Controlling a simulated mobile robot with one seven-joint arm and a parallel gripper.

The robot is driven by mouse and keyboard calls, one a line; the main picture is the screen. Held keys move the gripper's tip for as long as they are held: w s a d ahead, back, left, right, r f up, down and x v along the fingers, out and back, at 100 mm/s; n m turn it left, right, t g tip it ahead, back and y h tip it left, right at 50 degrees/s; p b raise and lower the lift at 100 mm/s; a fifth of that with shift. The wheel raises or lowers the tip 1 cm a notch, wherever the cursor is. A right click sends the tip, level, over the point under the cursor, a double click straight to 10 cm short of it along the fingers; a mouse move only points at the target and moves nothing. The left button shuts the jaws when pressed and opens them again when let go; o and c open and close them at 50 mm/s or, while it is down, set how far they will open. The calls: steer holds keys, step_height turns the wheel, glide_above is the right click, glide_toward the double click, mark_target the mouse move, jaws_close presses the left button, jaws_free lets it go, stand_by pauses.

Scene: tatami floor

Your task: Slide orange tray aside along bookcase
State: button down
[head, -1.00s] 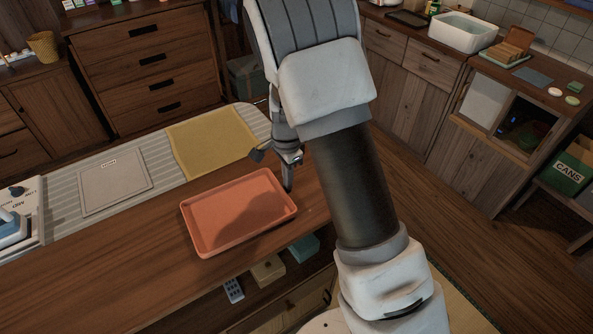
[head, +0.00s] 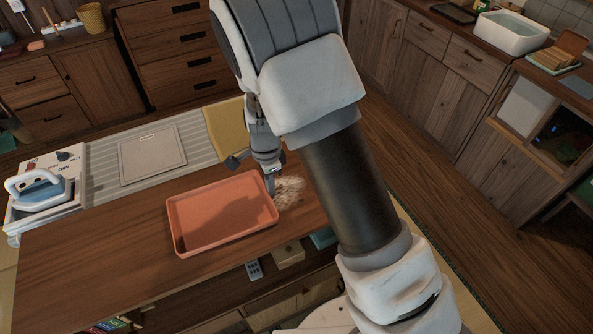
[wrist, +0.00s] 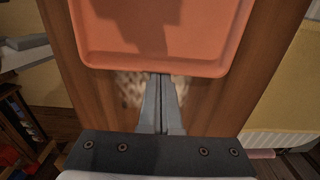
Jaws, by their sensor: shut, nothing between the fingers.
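The orange tray (head: 222,212) lies flat and empty on the brown wooden top of the low bookcase (head: 110,262). My gripper (head: 270,186) is at the tray's right end, low over the wood. In the wrist view the shut fingers (wrist: 160,82) reach the near rim of the orange tray (wrist: 165,45), and they look to touch it. Nothing is held between them. A pale speckled patch (head: 289,192) shows on the wood right of the tray; it also shows in the wrist view beside the fingers (wrist: 130,88). My arm hides part of the bookcase top's right end.
A striped runner holds a grey square board (head: 152,155) and a yellow cloth (head: 226,130) behind the tray. An iron (head: 38,188) stands on a box at the far left. The wood left of the tray is clear. Boxes sit on the shelf below.

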mark_target(207, 215)
steer(key=s+a+p, duration=0.1)
steer(key=s+a, duration=0.1)
steer(key=a, duration=0.3)
steer(key=s+a+p, duration=0.1)
steer(key=s+a, duration=0.1)
steer(key=a, duration=0.3)
steer(key=s+a+p, duration=0.1)
steer(key=s+a, duration=0.1)
steer(key=a, duration=0.4)
steer(key=shift+s, duration=0.1)
